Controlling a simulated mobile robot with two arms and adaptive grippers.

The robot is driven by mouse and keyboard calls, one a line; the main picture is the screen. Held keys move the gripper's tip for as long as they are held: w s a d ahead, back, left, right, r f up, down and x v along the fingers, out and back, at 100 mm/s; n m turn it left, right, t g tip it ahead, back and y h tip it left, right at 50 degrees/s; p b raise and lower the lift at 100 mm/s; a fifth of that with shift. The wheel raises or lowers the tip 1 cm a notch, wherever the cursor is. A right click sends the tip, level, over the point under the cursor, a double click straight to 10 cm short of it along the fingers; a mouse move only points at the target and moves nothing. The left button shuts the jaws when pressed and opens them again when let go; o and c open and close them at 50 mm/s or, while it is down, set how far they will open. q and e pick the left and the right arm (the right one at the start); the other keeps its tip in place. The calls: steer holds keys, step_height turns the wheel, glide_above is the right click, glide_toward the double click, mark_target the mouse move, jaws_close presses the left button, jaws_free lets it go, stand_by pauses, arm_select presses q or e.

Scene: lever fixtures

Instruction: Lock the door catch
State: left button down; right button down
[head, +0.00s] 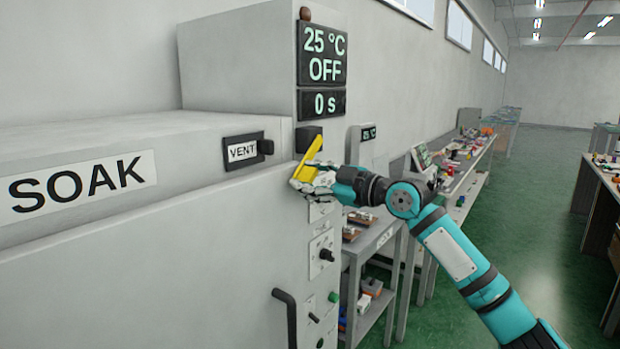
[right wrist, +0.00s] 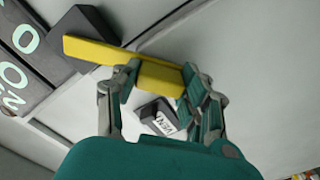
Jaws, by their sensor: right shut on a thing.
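The door catch is a yellow lever (head: 309,157) on a dark block (head: 308,138), on the front of the grey SOAK oven below its display. In the head view the lever slants from upper right to lower left. My right gripper (head: 314,182) is at the lever's lower part. In the right wrist view the yellow lever (right wrist: 97,52) runs between the fingers of my right gripper (right wrist: 160,82), which is shut on it. The lever's dark block (right wrist: 78,38) is at its far end there. The fingers hide part of the lever. My left gripper is not in view.
The display (head: 322,55) reads 25 °C, OFF. A VENT slider (head: 243,150) sits left of the lever; its label also shows in the wrist view (right wrist: 163,122). A dark bar handle (head: 286,315) and a knob (head: 326,255) are below. Cluttered benches stand behind my right arm.

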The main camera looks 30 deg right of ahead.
steer(key=c, duration=0.7)
jaws_free()
steer(key=shift+d, duration=0.1)
steer(key=shift+v, duration=5.95)
steer(key=shift+f, duration=0.1)
steer(key=shift+f, duration=0.1)
